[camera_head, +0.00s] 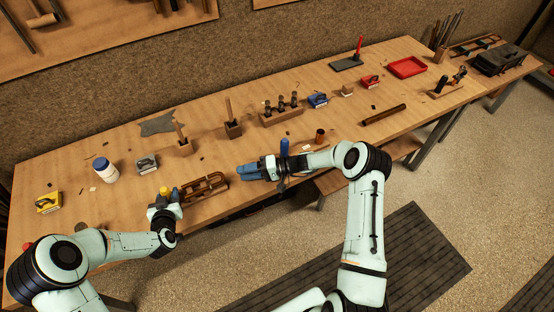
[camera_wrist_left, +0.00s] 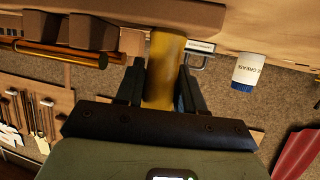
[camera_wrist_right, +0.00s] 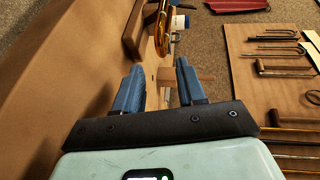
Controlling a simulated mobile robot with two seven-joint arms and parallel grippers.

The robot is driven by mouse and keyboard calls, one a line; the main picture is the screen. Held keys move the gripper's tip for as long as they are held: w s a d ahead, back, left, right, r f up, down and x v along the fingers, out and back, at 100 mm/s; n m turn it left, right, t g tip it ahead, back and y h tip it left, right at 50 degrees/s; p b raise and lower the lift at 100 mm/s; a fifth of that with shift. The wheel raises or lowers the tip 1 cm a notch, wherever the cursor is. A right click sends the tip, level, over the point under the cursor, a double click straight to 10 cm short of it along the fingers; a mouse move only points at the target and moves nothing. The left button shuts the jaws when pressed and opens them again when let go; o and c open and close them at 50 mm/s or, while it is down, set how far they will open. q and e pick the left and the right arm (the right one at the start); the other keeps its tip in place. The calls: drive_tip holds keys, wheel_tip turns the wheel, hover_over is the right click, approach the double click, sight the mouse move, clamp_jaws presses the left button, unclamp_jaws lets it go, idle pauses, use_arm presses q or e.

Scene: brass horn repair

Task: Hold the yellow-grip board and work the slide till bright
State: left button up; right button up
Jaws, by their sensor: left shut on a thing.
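The yellow grip (camera_head: 165,190) stands upright at the bench's front edge, and it also shows in the left wrist view (camera_wrist_left: 164,70). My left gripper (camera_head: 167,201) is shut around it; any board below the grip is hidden. A brass slide (camera_head: 207,181) lies on a wooden cradle (camera_head: 190,198) just right of my left gripper. In the left wrist view the slide (camera_wrist_left: 60,50) rests across brown blocks. My right gripper (camera_head: 250,172) is just right of the cradle, apart from it. In the right wrist view its blue fingers (camera_wrist_right: 160,90) are apart with nothing between them.
A blue handle (camera_head: 284,147) stands close behind my right wrist. A white grease jar (camera_head: 107,172) and a grey clamp-like item (camera_head: 147,163) stand behind my left gripper. A wooden rack (camera_head: 281,115) and a red tray (camera_head: 407,67) are farther right.

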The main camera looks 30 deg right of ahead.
drive_tip(key=v, duration=0.5)
drive_tip(key=shift+s+d+r, duration=0.1)
drive_tip(key=shift+d, duration=0.15)
wheel_tip(320, 180, up, 4)
drive_tip(key=w+d+n+g+h, duration=0.1)
drive_tip(key=w+d+h, duration=0.1)
drive_tip(key=d+h, duration=0.1)
drive_tip(key=s+d+f+h, duration=0.1)
drive_tip(key=d, duration=0.1)
drive_tip(key=d+f+m+h, duration=0.1)
drive_tip(key=d+f, duration=0.1)
drive_tip(key=s+d+f+m+g+h, duration=0.1)
drive_tip(key=d+h, duration=0.1)
drive_tip(key=shift+s+d+f, duration=0.2)
drive_tip(key=shift+s+f, duration=0.15)
drive_tip(key=shift+f, duration=0.05)
drive_tip(key=s+d+f+m+h, duration=0.2)
drive_tip(key=s+d+h, duration=0.3)
drive_tip(key=d, duration=0.6)
drive_tip(key=shift+f+m+g, duration=0.15)
drive_tip(key=shift+m+g, duration=0.15)
drive_tip(key=shift+m, duration=0.4)
